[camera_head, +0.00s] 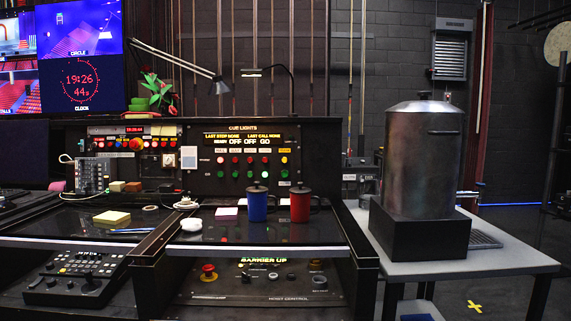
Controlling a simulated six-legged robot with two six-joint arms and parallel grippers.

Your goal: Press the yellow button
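The cue lights panel (252,160) stands upright at the back of the desk, in the middle of the view. It carries rows of small round buttons. A small yellow-orange button (284,160) sits at the right end of the upper row, beside several red ones (250,160). Green buttons (250,174) form the row below. The buttons are very small here, so I cannot tell whether any is pressed. Neither of my grippers shows in this view.
A blue mug (257,206) and a red mug (300,206) stand on the desk in front of the panel. A large metal urn (418,160) stands on the right table (510,257).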

